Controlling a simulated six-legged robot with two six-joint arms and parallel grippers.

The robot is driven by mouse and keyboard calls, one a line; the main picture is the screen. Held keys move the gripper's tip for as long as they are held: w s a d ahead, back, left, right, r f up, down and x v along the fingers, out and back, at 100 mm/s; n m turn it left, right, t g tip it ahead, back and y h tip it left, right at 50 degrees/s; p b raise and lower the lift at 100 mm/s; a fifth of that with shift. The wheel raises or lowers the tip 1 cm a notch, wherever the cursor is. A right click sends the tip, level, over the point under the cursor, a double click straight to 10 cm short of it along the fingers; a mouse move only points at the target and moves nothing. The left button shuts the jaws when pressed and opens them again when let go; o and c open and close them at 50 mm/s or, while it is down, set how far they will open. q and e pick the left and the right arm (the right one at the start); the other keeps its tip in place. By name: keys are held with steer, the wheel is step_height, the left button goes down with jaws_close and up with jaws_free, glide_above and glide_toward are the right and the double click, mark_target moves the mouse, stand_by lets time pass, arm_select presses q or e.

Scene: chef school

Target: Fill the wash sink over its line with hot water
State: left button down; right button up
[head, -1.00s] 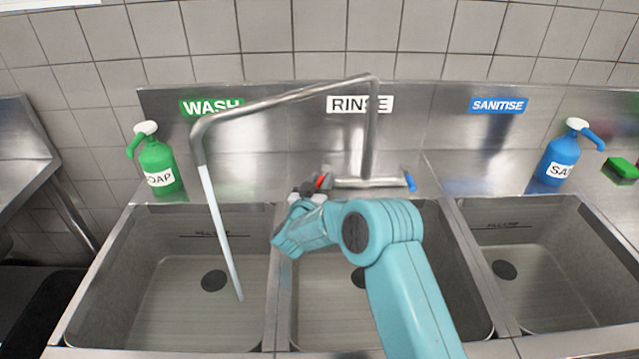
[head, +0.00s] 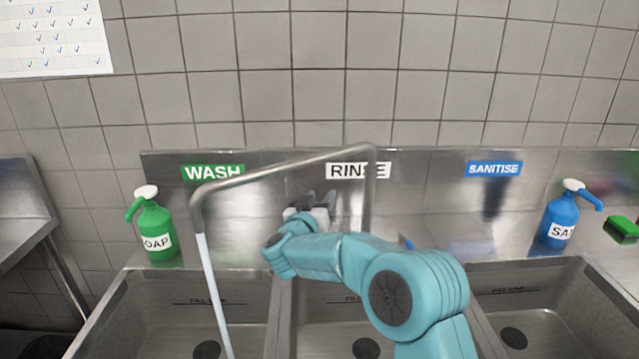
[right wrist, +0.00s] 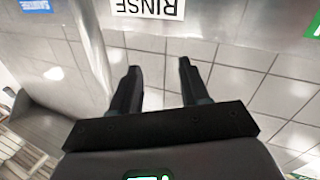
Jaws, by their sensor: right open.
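The wash sink (head: 130,305) is the left basin, under the green WASH label (head: 212,172). Its fill line (head: 207,301) shows on the back wall and its drain (head: 206,350) is visible. The bent metal spout (head: 285,170) points over this sink, and a pale stream of water (head: 211,285) falls from it. The tap's blue end (head: 406,243) peeks out behind my arm; its red end is hidden. My right gripper (head: 320,204) is open and empty, raised before the back panel; its spread fingers show in the right wrist view (right wrist: 160,68). My left gripper is out of view.
The rinse sink (head: 345,285) and sanitise sink (head: 590,290) lie to the right. A green soap bottle (head: 155,225) stands at the left, a blue sanitiser bottle (head: 560,220) and a green sponge (head: 622,229) at the right. The spout rises close to my right arm.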

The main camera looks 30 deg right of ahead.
step_height(320, 180, up, 5)
stand_by(7.8)
